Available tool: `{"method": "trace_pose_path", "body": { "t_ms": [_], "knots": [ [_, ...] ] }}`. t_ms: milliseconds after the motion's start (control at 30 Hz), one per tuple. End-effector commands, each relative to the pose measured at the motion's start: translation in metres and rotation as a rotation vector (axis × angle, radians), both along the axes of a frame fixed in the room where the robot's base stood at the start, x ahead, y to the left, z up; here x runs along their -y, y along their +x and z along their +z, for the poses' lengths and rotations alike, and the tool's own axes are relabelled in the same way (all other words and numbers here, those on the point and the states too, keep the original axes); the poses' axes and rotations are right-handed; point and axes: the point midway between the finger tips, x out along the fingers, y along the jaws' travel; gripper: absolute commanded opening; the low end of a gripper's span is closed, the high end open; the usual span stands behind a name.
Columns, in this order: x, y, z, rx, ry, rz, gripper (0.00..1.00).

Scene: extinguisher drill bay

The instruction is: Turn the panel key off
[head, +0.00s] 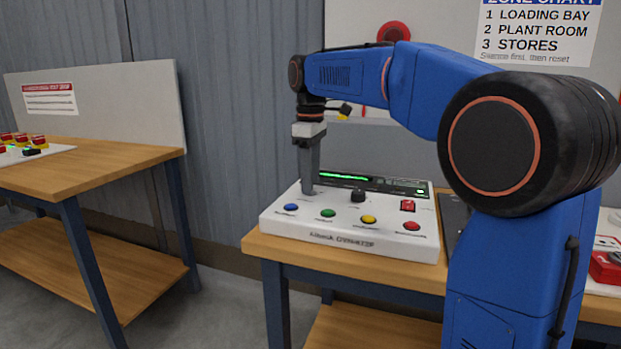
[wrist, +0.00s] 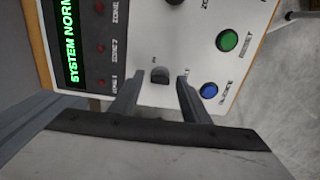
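The white alarm panel (head: 335,238) lies on a wooden bench, and it also shows in the wrist view (wrist: 200,50). The panel key, a small dark grey knob (wrist: 160,75), is near the panel's left end. My gripper (head: 309,190) points down over that end and hides the key in the head view. In the wrist view my gripper (wrist: 158,88) is open, with one fingertip on each side of the key and a visible gap to both. The small labels beside the key are too blurred to read. The green display (wrist: 69,42) begins "SYSTEM NORM".
Blue (head: 291,207), green (head: 328,213), yellow (head: 368,219) and red (head: 411,226) buttons line the panel's front. A black knob (head: 358,195) and a red switch (head: 408,205) sit behind them. Another bench (head: 90,165) stands at left, across open floor.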

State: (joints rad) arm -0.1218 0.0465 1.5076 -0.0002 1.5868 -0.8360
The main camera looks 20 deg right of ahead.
Motion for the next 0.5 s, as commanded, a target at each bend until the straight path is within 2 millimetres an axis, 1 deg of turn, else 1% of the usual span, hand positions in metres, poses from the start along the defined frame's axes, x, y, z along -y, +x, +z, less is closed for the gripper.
{"method": "trace_pose_path", "body": {
  "t_ms": [167, 267, 367, 500],
  "knots": [
    [0.0, 0.0, 0.001, 0.0, 0.0, 0.0, 0.42],
    [0.0, 0.0, 0.006, 0.001, 0.001, 0.0, 0.42],
    [0.0, 0.001, 0.017, 0.001, 0.0, 0.0, 0.42],
    [0.0, 0.001, 0.043, 0.003, 0.0, 0.0, 0.42]
  ]
}}
